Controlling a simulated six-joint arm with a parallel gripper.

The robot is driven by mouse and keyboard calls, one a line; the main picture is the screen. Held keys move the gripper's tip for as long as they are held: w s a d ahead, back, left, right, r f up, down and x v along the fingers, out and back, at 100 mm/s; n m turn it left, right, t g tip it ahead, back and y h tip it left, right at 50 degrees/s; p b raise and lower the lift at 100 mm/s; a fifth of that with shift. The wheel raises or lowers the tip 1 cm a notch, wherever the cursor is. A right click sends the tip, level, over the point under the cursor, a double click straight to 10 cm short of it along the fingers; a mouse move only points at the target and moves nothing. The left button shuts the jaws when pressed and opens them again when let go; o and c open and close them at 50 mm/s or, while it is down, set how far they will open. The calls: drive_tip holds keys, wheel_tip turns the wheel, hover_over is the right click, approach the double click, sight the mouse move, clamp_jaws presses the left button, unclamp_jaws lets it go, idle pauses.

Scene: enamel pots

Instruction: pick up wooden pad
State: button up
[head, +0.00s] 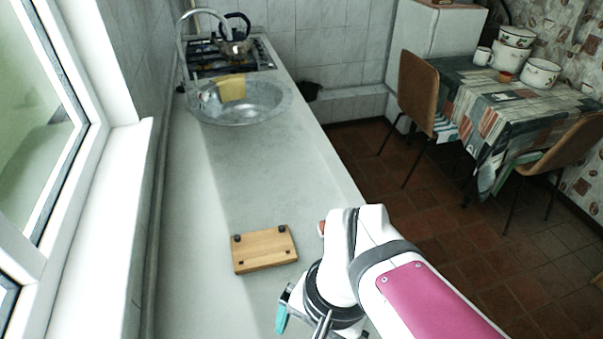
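The wooden pad (264,250) is a light brown rectangular board with small dark feet or knobs near its corners. It lies on the grey countertop, left of my arm. My gripper (283,318) is at the bottom of the head view, just below and to the right of the pad, and apart from it in the picture. Only a teal finger part shows; the rest is hidden behind my wrist. I cannot tell if the gripper is open or shut.
A round metal sink (270,104) with a yellow cloth (231,88) lies farther along the counter (290,165). A kettle (234,46) stands on the stove behind it. The counter between pad and sink is clear. A window ledge (110,230) borders the left.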

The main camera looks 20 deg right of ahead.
drive_tip(key=w+d+f+m+t+h, duration=0.1)
drive_tip(key=w+d+f+m, duration=0.1)
drive_tip(key=w+d+m, duration=0.5)
drive_tip(key=w+d+f+m+t, duration=0.2)
drive_tip(key=w+d+f+m, duration=0.1)
drive_tip(key=w+m, duration=0.8)
drive_tip(key=w+d+f+m+t+h, duration=0.1)
drive_tip(key=w+d+f+m, duration=0.1)
drive_tip(key=w+d+m, duration=0.55)
drive_tip(key=w+f, duration=0.2)
drive_tip(key=f, duration=0.3)
drive_tip(key=w+a+f+m, duration=0.1)
drive_tip(key=w+f, duration=0.2)
drive_tip(key=f, duration=0.2)
drive_tip(key=w+f+m, duration=0.1)
drive_tip(key=w+f, duration=0.2)
drive_tip(key=f, duration=0.1)
drive_tip(key=shift+a+f, duration=0.4)
drive_tip(key=c, duration=1.4)
drive_tip(key=shift+r, duration=0.65)
drive_tip(key=shift+c, duration=0.2)
wheel_tip(320, 180, up, 3)
drive_tip(key=s+d+r, duration=0.7)
drive_tip(key=s+d, duration=0.1)
drive_tip(key=shift+s, duration=0.2)
drive_tip(key=o, duration=0.7)
drive_tip(key=shift+d+f, duration=0.1)
drive_tip(key=c, duration=0.5)
